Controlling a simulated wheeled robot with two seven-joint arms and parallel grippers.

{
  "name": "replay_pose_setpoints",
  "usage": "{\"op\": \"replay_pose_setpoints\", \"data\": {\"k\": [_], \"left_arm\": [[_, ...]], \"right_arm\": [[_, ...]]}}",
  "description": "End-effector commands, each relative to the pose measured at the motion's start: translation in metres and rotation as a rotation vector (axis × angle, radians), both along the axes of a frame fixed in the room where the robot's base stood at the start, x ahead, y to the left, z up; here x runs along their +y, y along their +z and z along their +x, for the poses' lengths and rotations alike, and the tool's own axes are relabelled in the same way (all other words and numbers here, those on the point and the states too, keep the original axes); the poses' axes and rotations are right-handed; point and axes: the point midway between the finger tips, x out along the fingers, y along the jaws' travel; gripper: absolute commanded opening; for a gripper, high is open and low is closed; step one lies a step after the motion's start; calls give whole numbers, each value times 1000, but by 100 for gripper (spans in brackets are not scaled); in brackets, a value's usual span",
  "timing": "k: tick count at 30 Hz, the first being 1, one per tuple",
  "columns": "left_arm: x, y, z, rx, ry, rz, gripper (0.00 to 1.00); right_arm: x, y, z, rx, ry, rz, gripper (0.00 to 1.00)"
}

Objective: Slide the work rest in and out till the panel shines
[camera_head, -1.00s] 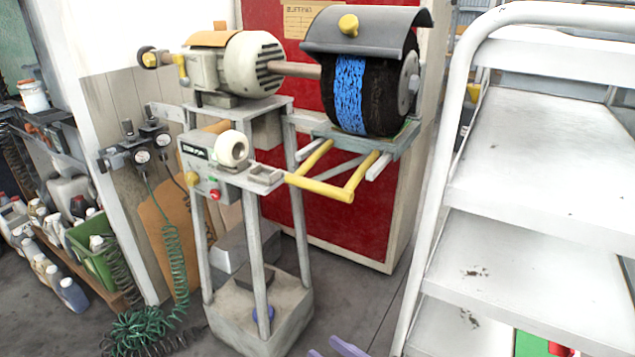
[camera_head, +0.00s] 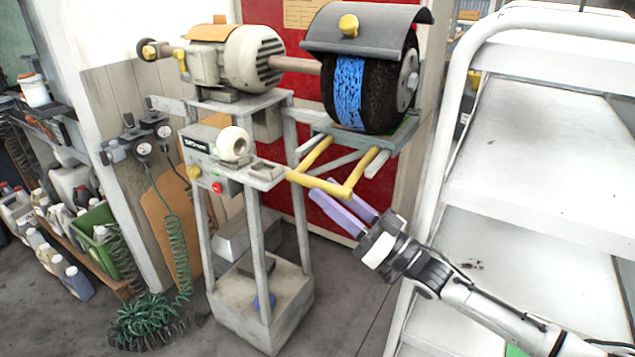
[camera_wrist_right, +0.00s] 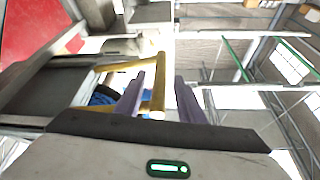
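The buffing machine's dark round brush (camera_head: 388,95) with a blue band sits under a grey hood (camera_head: 375,30). The work rest has a yellow U-shaped handle (camera_head: 358,177) on pale rails below the brush. A flat plate (camera_head: 395,143) lies under the brush. My right gripper (camera_head: 326,190) has its purple fingertips at the handle's front bar. In the right wrist view its fingers (camera_wrist_right: 158,88) are apart, and the handle's corner (camera_wrist_right: 157,112) shows between them. I cannot tell whether they touch the bar. My left gripper is not in view.
White steps (camera_head: 545,150) stand close on the right, behind my right arm. The machine's stand has a control box (camera_head: 205,170) with a red button. Green coiled hose (camera_head: 150,320), bottles and a green crate (camera_head: 100,235) are at left. Bare floor shows in front.

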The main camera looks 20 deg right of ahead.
Motion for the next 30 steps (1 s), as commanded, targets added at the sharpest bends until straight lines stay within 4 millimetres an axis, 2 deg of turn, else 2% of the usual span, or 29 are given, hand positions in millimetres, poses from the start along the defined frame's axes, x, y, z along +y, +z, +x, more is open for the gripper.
{"op": "replay_pose_setpoints", "data": {"k": [6,17,18,24,30], "left_arm": [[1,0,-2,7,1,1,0],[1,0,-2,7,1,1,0],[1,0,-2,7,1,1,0],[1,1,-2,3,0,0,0],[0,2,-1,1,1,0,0]], "right_arm": [[14,11,23,0,0,-1,36],[18,13,29,1,-1,-2,36],[18,13,29,1,-1,-2,34],[18,13,29,1,-1,-2,0],[18,13,29,1,-1,-2,0]]}}
